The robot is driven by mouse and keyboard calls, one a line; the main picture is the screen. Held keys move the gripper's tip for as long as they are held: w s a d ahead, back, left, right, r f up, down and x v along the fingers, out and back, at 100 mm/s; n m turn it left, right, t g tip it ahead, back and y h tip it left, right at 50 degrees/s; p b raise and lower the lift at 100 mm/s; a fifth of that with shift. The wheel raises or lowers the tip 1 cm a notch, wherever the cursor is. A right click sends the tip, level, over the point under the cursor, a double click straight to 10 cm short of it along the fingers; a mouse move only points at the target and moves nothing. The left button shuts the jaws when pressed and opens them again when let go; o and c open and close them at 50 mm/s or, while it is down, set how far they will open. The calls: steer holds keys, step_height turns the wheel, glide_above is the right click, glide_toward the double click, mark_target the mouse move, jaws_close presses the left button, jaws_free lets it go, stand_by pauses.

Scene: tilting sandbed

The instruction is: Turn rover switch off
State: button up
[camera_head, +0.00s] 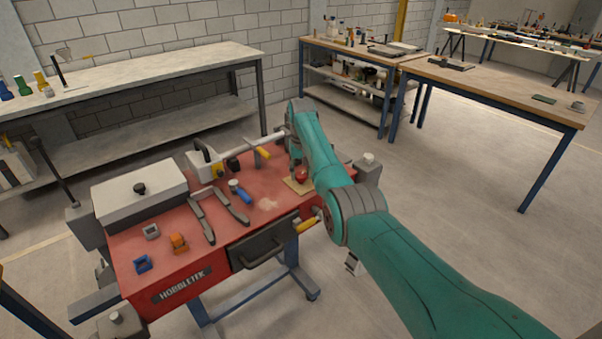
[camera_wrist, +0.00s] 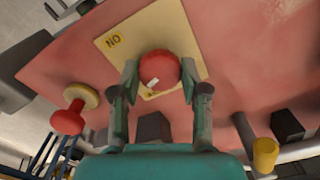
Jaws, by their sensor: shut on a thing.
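The rover switch is a round red knob (camera_wrist: 160,68) with a small white mark on its lower side, on a square yellow plate (camera_wrist: 180,22). The plate has an "ON" label (camera_wrist: 113,40) at its upper left in the wrist view; another label below the knob is mostly hidden. My gripper (camera_wrist: 159,74) has one finger on each side of the knob and is shut on it. In the head view the knob (camera_head: 302,175) and plate (camera_head: 290,184) show at the right of the red cart top, with my gripper (camera_head: 295,164) over them, partly hidden by my arm.
The red cart (camera_head: 190,262) carries a white box (camera_head: 140,192), pliers (camera_head: 203,217), a blue-handled tool (camera_head: 240,192) and small clamps. In the wrist view a red knob (camera_wrist: 68,120) stands left of my gripper and a yellow cylinder (camera_wrist: 265,154) lies right. Benches stand behind.

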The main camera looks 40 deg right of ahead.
mark_target(302, 175)
steer(key=n, duration=0.5)
stand_by(0.6)
steer(key=o, duration=1.1)
steer(key=shift+o, duration=0.2)
step_height(302, 175, up, 12)
steer(key=shift+s+f, duration=0.1)
steer(key=shift+s, duration=0.05)
